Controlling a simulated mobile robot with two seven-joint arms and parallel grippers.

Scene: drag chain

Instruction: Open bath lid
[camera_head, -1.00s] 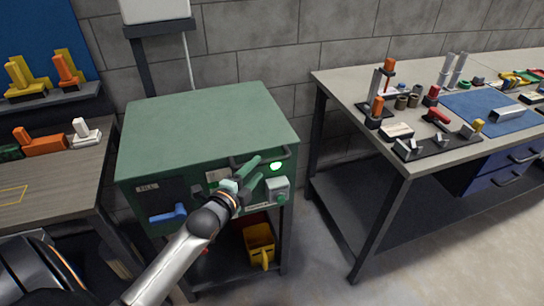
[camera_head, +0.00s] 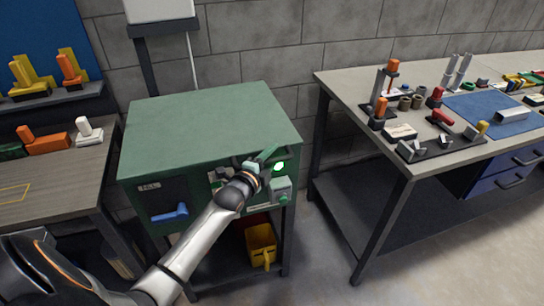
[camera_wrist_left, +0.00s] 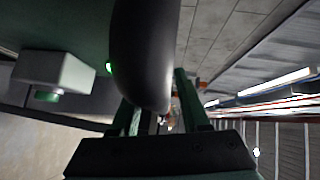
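The bath is a green box-shaped cabinet with a flat green lid (camera_head: 205,115) on top, which looks closed. A dark handle bar is at the right of its front upper edge, largely covered by my left gripper in the head view. My left gripper (camera_head: 267,156) is at this handle. In the left wrist view, the thick dark curved handle (camera_wrist_left: 146,50) passes between the two green fingers of the left gripper (camera_wrist_left: 160,110). The fingers look spread around it; contact is not clear. My right gripper is not in view.
A green lamp (camera_head: 279,167) and a grey switch box (camera_head: 283,184) sit beside the gripper on the bath's front. A blue lever (camera_head: 169,213) sticks out at left. A yellow bin (camera_head: 261,243) is below. A cluttered workbench (camera_head: 350,85) stands to the right.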

